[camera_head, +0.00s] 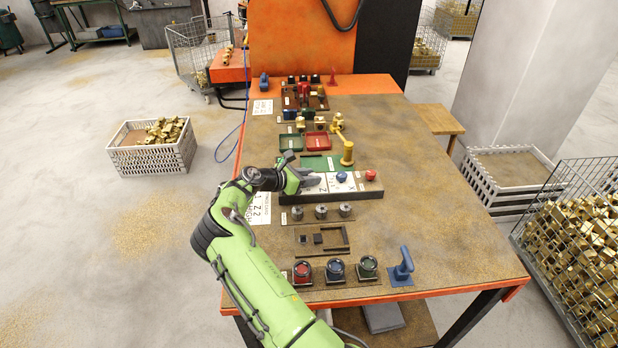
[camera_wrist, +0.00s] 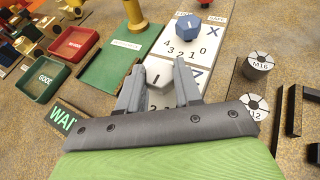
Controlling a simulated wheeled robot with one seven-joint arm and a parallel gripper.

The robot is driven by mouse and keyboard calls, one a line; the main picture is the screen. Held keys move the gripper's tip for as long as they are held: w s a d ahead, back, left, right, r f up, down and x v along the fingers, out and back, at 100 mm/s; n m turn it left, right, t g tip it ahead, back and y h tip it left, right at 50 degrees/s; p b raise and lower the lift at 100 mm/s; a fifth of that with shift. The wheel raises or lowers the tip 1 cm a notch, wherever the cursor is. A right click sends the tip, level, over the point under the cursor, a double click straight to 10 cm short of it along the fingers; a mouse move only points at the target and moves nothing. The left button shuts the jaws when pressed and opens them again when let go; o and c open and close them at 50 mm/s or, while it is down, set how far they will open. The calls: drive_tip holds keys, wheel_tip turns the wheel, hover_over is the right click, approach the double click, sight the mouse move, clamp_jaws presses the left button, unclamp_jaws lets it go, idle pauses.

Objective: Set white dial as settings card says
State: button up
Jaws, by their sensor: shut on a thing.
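The white dial (camera_wrist: 159,77) sits on a white panel marked Z, with a dark mark on its top. My gripper (camera_wrist: 159,70) is shut on it, one finger on each side. The digits around this dial are mostly covered by the fingers. In the head view my gripper (camera_head: 306,181) reaches the panel from the left and hides most of the dial. The blue dial (camera_wrist: 189,27) stands just beyond, above digits and beside an X; it also shows in the head view (camera_head: 341,177). A white printed card (camera_head: 260,208) lies left of the panel, partly behind my arm; I cannot read all its lines.
A red knob (camera_head: 370,175) is at the panel's right end. A brass post (camera_head: 347,153) stands behind the panel. Grey cylinders (camera_head: 320,211) and red, blue and green round pieces (camera_head: 335,270) stand in front. The table's right side is clear.

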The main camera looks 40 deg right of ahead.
drive_tip(key=o, duration=1)
drive_tip(key=shift+o, duration=0.2)
drive_tip(key=p+v, duration=0.1)
drive_tip(key=v, duration=1.4)
drive_tip(key=shift+a, duration=0.4)
drive_tip(key=shift+r, duration=0.1)
